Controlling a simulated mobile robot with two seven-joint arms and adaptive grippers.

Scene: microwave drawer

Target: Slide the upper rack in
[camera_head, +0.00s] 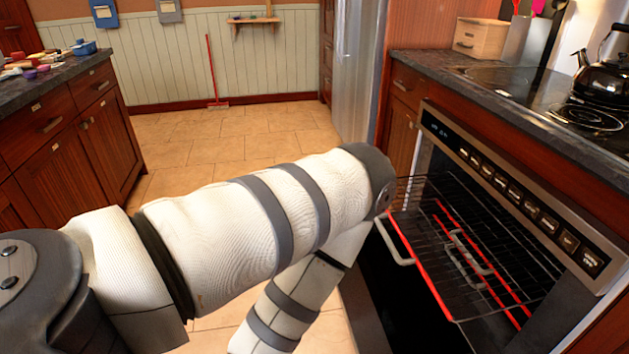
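The oven (437,140) on the right stands open. Its upper rack (424,272) is a black wire rack with a red front bar and a silver handle (392,243), and it sticks out of the oven toward the left. A second red bar with a silver handle (466,252) shows through the wires, further back, and seems to belong to a lower rack. My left arm crosses the middle of the picture. Its elbow is close to the rack's far front corner in the picture, and I cannot tell whether they touch. The forearm runs down out of the picture. Neither gripper is visible.
The dark open oven door (385,305) lies below the rack. A stovetop with a black kettle (604,72) is above the oven. A counter with drawers (62,125) stands at the left. The tiled floor (215,140) between is clear, with a red broom (212,75) at the far wall.

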